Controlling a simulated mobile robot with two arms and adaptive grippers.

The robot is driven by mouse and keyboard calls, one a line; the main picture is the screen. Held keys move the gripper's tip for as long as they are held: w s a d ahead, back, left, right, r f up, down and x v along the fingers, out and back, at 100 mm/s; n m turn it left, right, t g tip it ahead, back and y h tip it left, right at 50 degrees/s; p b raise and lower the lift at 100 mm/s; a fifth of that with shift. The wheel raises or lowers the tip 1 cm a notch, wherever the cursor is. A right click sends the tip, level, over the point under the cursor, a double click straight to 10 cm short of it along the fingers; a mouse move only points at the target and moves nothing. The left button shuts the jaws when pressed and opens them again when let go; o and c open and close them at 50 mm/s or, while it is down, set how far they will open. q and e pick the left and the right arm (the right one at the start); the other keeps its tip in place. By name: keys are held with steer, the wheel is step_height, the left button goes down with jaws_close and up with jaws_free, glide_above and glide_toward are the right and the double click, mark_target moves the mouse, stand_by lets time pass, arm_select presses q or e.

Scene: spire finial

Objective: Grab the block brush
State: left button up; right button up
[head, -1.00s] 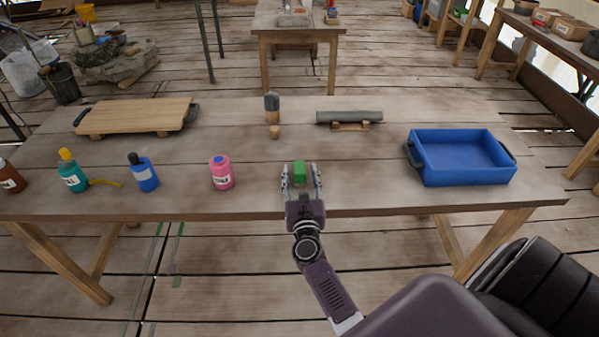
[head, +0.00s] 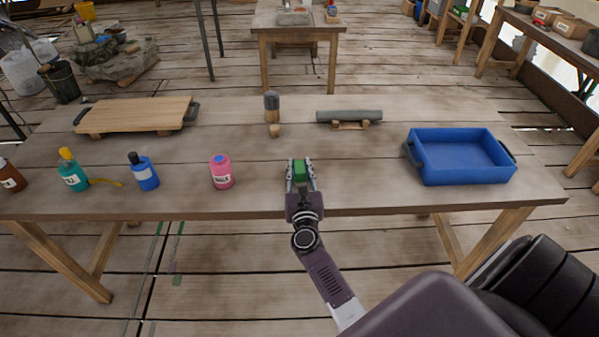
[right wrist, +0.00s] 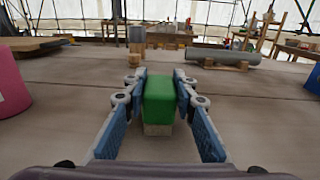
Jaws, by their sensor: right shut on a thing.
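The block brush, a small green block (head: 301,172) with a pale beige underside, is near the front edge of the wooden table. In the right wrist view the green block (right wrist: 159,100) sits between the two blue-padded fingers, its beige lower part just showing. My right gripper (head: 301,178) is shut on it, one finger against each side. The block appears upright and at table level; I cannot tell whether it still touches the tabletop. My left gripper is not in view.
On the table (head: 370,185), a pink bottle (head: 221,172) stands left of the gripper, with more bottles beyond. A blue tray (head: 462,160) is at right. Behind are a dark-topped upright item (head: 272,107), a grey roll (head: 349,116) and a wooden board (head: 138,114).

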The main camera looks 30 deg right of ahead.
mark_target(299, 166)
steer(key=shift+r, duration=0.1)
step_height(299, 166, up, 20)
steer(key=p, duration=1.8)
